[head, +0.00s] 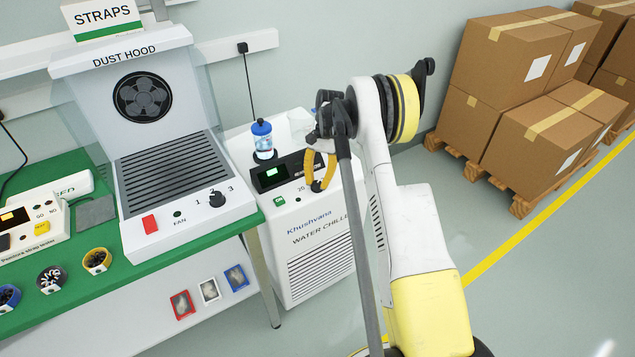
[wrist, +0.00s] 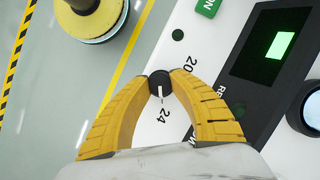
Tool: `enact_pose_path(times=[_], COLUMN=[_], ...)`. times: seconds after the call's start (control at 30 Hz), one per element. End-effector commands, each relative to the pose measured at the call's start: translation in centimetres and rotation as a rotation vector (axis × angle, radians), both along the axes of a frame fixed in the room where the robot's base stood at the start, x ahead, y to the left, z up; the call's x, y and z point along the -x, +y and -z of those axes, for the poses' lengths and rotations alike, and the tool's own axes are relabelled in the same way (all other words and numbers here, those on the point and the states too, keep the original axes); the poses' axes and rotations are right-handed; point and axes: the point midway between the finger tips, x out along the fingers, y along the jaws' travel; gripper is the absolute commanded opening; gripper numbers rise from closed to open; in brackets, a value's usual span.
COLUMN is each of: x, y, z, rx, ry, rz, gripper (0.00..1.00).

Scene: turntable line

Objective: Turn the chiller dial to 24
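The water chiller (head: 318,262) is a white cabinet with a dark front panel, right of the green bench in the head view. Its dial is a small black knob with a white pointer line. The dial (wrist: 159,80) is between my gripper's yellow fingertips in the wrist view, and both tips appear to touch its sides. The pointer line points down in the picture, toward the printed 24. The printed 20 is up and to the right of the knob. My gripper (head: 317,183) is at the panel's lower right in the head view. The fingers cover part of the scale.
A lit green display (wrist: 280,45) and a green ON switch (wrist: 208,6) are on the chiller's front. A blue-capped bottle (head: 263,140) stands on top. The dust hood (head: 150,185) is on the bench at left. Stacked cartons (head: 500,60) are at right, with open floor before them.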

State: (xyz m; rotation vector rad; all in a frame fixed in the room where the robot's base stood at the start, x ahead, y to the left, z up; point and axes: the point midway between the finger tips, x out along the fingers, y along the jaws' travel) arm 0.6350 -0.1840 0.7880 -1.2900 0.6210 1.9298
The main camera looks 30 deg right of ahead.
Motion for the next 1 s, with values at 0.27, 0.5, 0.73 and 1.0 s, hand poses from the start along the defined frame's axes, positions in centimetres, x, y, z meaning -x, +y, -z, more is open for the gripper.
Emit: enact_pose_path(times=[0.27,0.5,0.73,1.0], x=[0.0,-0.2,-1.4,-2.6], y=[0.0,-0.3,-1.8,-3.2], z=[0.0,-0.9,-5.4,-9.9], rx=[0.0,0.001,0.001,0.0], ry=[0.001,0.001,0.001,0.001], rz=[-0.001,0.0,0.001,0.0], gripper=[0.5,0.5,0.5,0.5])
